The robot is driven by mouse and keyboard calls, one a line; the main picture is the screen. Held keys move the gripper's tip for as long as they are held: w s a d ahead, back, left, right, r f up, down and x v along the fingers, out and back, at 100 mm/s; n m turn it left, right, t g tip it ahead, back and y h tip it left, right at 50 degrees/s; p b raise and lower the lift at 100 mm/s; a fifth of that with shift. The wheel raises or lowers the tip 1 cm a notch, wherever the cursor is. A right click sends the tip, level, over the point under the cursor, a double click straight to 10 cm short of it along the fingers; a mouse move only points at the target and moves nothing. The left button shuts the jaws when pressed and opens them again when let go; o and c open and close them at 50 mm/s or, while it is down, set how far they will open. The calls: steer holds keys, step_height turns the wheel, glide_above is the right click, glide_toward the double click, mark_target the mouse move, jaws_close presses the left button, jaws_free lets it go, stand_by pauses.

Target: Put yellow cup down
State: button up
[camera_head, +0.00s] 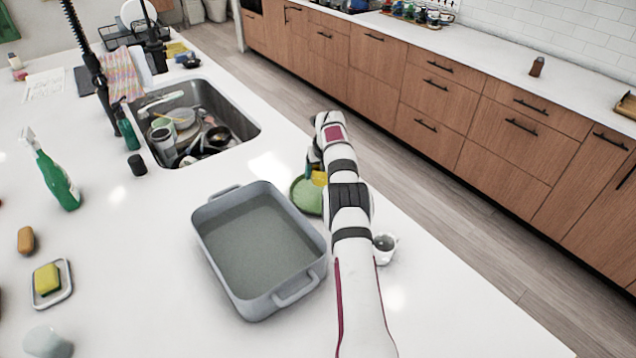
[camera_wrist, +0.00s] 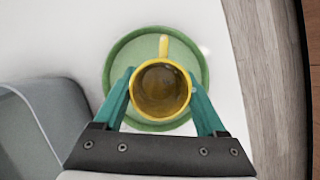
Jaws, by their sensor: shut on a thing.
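The yellow cup (camera_wrist: 161,88) is between the teal fingers of my gripper (camera_wrist: 160,98) in the wrist view, with its open top facing the camera and its handle pointing away. My gripper is shut on the cup. The cup is over a round green plate (camera_wrist: 118,68); I cannot tell whether it touches the plate. In the head view a small part of the yellow cup (camera_head: 319,178) shows beside my arm, with the green plate (camera_head: 305,197) below it on the white counter. My arm hides the rest of both.
A grey baking dish (camera_head: 205,215) stands just left of the plate. A white cup (camera_head: 385,245) is right of my arm. A sink (camera_head: 235,105) full of dishes lies behind. A spray bottle (camera_head: 55,175) and a sponge on a dish (camera_head: 48,280) are at left. The counter edge is close on the right.

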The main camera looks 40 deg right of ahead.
steer(key=shift+w+a+f, duration=0.2)
steer(key=shift+w+f, duration=0.05)
steer(key=shift+w, duration=0.05)
steer(key=shift+f, duration=1.95)
